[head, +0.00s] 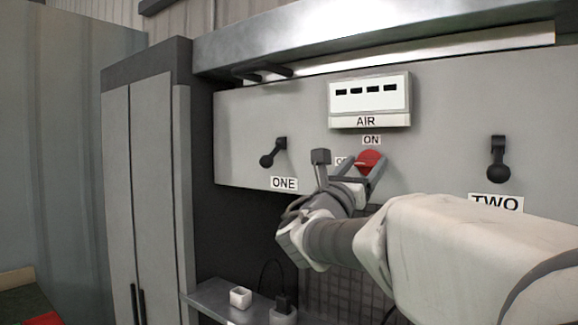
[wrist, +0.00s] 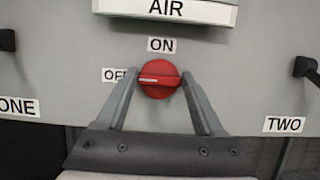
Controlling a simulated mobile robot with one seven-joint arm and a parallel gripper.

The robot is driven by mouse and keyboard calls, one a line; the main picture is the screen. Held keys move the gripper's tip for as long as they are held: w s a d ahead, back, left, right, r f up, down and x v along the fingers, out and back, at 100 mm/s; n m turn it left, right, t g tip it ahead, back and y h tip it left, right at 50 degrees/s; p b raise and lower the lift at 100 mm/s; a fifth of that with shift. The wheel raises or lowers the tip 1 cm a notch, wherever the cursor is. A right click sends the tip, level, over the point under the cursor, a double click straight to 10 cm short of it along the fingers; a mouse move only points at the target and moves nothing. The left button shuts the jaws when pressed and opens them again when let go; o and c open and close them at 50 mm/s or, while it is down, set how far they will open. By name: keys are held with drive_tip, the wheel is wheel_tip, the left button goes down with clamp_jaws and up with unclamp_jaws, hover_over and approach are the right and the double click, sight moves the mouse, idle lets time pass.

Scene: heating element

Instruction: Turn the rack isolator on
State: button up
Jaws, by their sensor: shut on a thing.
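The rack isolator is a round red knob (wrist: 159,79) on the grey panel, below the AIR box. An ON label (wrist: 161,45) is above it and an OFF label (wrist: 114,75) is to its left. The white mark on the knob points left, toward OFF. My gripper (wrist: 159,82) is shut on the knob, one finger at each side. In the head view the red knob (head: 368,160) shows between my fingers, and my gripper partly covers the OFF label.
Black lever handles sit on the panel, one by ONE (head: 268,158) and one by TWO (head: 498,160). The white AIR box (head: 369,100) juts out above the knob. A shelf (head: 215,300) with a white cup (head: 240,297) is below. A tall grey cabinet (head: 150,190) stands at left.

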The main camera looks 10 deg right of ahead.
drive_tip(key=shift+m, duration=0.3)
drive_tip(key=m+g+b, duration=0.1)
drive_tip(key=m+h+b, duration=0.1)
drive_tip(key=m, duration=0.1)
drive_tip(key=m+g+b, duration=0.1)
drive_tip(key=m+b, duration=0.1)
drive_tip(key=shift+f+g+h, duration=0.25)
drive_tip(key=shift+g+h, duration=0.05)
drive_tip(key=shift+h, duration=0.1)
drive_tip(key=m+g+b, duration=0.1)
drive_tip(key=m, duration=0.2)
drive_tip(key=m+g+h+b, duration=0.1)
drive_tip(key=m+g, duration=0.1)
drive_tip(key=m, duration=0.1)
drive_tip(key=shift+w+a+r, duration=0.1)
drive_tip(key=shift+r, duration=0.05)
drive_tip(key=m+g, duration=0.1)
drive_tip(key=m, duration=0.1)
drive_tip(key=m+g+b, duration=0.1)
drive_tip(key=m, duration=0.2)
drive_tip(key=shift+r+m+y, duration=0.15)
drive_tip(key=shift+m+y, duration=0.15)
drive_tip(key=m, duration=0.2)
drive_tip(key=m+g+y, duration=0.1)
drive_tip(key=m, duration=0.2)
drive_tip(key=shift+r+g+y+p, duration=0.1)
drive_tip(key=shift+g+y+p, duration=0.2)
drive_tip(key=shift+m, duration=0.3)
drive_tip(key=o, duration=1.4)
drive_tip(key=shift+a, duration=0.1)
